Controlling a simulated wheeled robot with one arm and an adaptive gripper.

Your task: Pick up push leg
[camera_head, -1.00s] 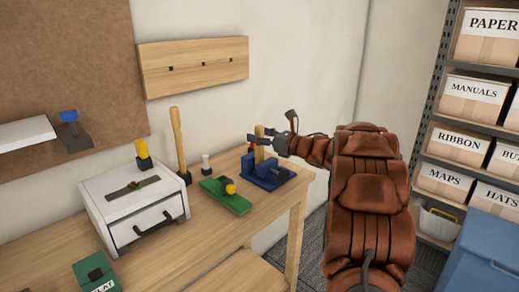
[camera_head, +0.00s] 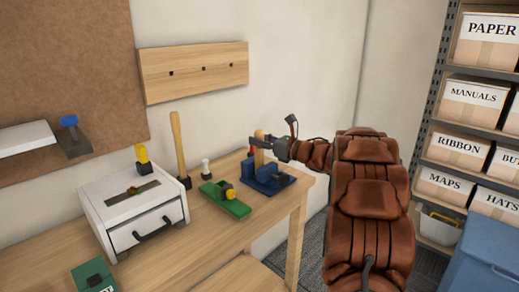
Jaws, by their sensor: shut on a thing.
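A short light wooden post, which appears to be the leg (camera_head: 259,158), stands upright in the blue vise-like fixture (camera_head: 268,178) at the right end of the wooden bench. My gripper (camera_head: 260,142) reaches in from the right and is shut on the upper part of this post. The post's top shows just above the fingers and its lower part shows below them. Its bottom end is hidden in the blue fixture.
A green block with a yellow knob (camera_head: 230,194), a small white-topped piece (camera_head: 206,168) and a tall wooden stick (camera_head: 178,145) stand left of the fixture. A white drawer box (camera_head: 140,215) is further left. Labelled boxes fill a shelf at right.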

